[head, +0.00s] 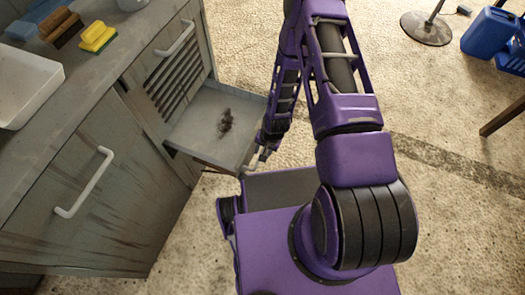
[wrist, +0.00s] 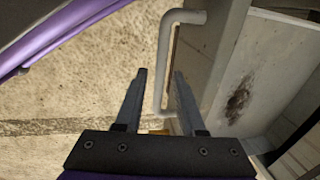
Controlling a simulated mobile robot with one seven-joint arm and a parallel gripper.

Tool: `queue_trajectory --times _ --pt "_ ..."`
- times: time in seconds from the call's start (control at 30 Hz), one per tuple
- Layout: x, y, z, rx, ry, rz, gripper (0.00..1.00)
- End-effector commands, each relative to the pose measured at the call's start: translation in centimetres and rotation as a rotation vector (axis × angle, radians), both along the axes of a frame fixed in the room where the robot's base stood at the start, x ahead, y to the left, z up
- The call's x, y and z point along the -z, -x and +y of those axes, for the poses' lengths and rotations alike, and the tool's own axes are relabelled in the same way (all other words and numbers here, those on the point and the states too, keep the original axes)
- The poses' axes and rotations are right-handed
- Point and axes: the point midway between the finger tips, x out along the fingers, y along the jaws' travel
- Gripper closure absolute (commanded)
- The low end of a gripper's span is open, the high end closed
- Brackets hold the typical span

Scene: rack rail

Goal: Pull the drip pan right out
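The drip pan (head: 196,124) is a shallow grey tray with a dark stain, sticking out of the cabinet below a slatted vent. In the wrist view the pan (wrist: 282,50) is at the right, with its pale bar handle (wrist: 163,58) on its front face. My gripper (wrist: 160,78) is open, its two fingers on either side of the handle in the picture, with a gap showing at the left finger. In the head view my gripper (head: 264,152) is at the pan's front edge, mostly hidden by my arm.
The grey cabinet (head: 100,190) has another door handle (head: 84,183). On its top are a yellow sponge (head: 98,36), a brown brush (head: 60,27) and a white tray (head: 25,85). A blue jerrycan (head: 488,32) stands far right. The floor at right is mostly clear.

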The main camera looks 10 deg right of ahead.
Motion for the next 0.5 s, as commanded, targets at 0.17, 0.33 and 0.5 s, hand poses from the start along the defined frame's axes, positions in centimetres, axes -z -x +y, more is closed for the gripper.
queue_trajectory --times 0.17,0.33,0.5 --pt "0.0 0.0 0.1 -0.001 -0.001 -0.001 0.53" --pt "-0.2 0.0 0.1 -0.001 -0.002 -0.001 0.53" --pt "-2.0 0.0 -0.2 0.001 -0.002 -0.003 0.53"
